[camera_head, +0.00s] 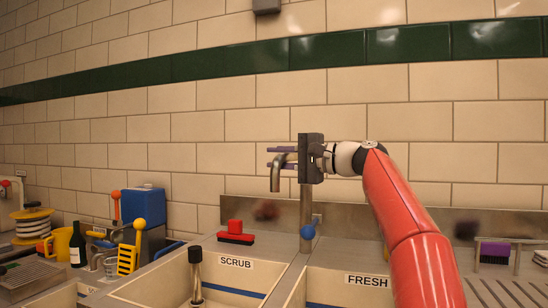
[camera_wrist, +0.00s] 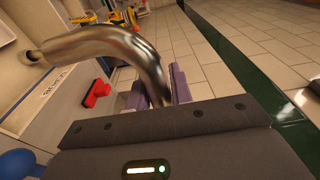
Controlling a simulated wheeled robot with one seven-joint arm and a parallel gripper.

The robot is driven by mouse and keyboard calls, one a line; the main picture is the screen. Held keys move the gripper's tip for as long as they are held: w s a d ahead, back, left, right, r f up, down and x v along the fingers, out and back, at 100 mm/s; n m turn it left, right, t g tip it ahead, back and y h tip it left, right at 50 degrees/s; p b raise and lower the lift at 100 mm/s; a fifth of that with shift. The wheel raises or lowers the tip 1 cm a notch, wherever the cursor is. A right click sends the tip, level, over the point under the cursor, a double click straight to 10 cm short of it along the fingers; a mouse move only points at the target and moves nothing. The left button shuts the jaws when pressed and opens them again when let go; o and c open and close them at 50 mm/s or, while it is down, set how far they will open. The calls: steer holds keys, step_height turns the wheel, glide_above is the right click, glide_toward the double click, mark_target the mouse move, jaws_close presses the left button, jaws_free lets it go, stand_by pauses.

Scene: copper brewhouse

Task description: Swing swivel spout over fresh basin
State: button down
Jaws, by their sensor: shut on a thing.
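The metal swivel spout (camera_head: 275,180) rises on a post (camera_head: 306,205) behind the two basins, with its curved end pointing down on the left side. In the wrist view the curved spout (camera_wrist: 110,42) runs from the upper left to between my fingers. My gripper (camera_head: 281,157) has purple fingers and is shut on the spout from the right; it also shows in the wrist view (camera_wrist: 160,88). The fresh basin (camera_head: 335,290), labelled FRESH, is at the lower right, partly hidden by my arm. The spout's outlet is left of it, toward the SCRUB basin (camera_head: 255,282).
A blue knob (camera_head: 307,232) sits low on the post. A red brush (camera_head: 236,232) lies on the ledge behind the scrub basin. A black-topped post (camera_head: 196,270) stands in that basin. Bottles and brushes crowd the left; a purple brush (camera_head: 495,252) stands at right.

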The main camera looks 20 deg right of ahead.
steer(key=c, duration=1.2)
jaws_free()
steer(key=shift+c, duration=0.2)
steer(key=b+v, duration=0.1)
steer(key=v, duration=0.6)
steer(key=shift+s+d, duration=0.2)
steer(key=shift+d, duration=0.1)
